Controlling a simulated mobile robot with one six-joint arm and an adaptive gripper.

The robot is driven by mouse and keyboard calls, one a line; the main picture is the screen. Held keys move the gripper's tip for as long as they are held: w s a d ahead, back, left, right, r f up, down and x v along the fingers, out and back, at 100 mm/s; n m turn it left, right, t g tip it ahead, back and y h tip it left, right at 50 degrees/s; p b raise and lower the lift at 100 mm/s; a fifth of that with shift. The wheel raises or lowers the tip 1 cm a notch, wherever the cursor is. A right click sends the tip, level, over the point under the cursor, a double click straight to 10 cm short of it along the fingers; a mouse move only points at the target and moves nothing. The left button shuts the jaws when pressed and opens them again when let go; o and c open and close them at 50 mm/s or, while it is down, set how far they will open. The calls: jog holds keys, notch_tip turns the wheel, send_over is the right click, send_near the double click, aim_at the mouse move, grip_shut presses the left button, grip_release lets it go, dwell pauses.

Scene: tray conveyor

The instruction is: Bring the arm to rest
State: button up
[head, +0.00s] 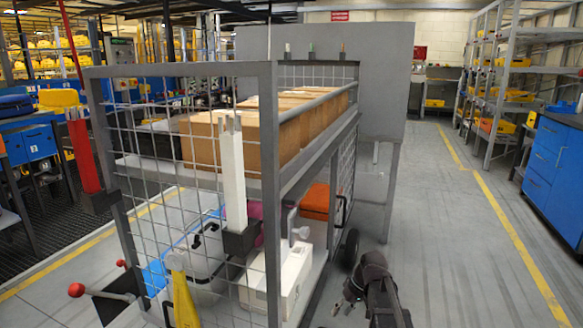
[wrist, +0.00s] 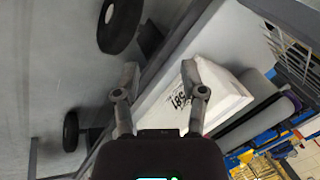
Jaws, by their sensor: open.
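My gripper (wrist: 160,82) is open in the wrist view, its two fingers apart with nothing between them. Behind the fingers are a grey frame rail and a white box (wrist: 222,92) with dark printed characters. In the head view my gripper (head: 346,298) is low at the bottom centre, just right of the grey mesh-sided cart (head: 268,130). My arm rises dark beside it, and its fingers are small and hard to make out there.
The cart bears cardboard boxes (head: 222,142) on top and a white box (head: 290,275) and an orange case (head: 316,201) below. A blue cabinet (head: 552,160) and shelving stand at the right. The floor (head: 450,240) between cart and cabinet is clear.

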jog(key=s+d+m+h+p, duration=0.2)
jog(key=s+m+h, duration=0.25)
jog(key=s, duration=1.05)
notch_tip(320, 180, up, 39)
jog(key=w+p, duration=0.1)
jog(key=p, duration=3.6)
jog(key=shift+w+f+n+p, duration=0.2)
jog(key=shift+n+p, duration=0.15)
jog(key=shift+a, duration=0.1)
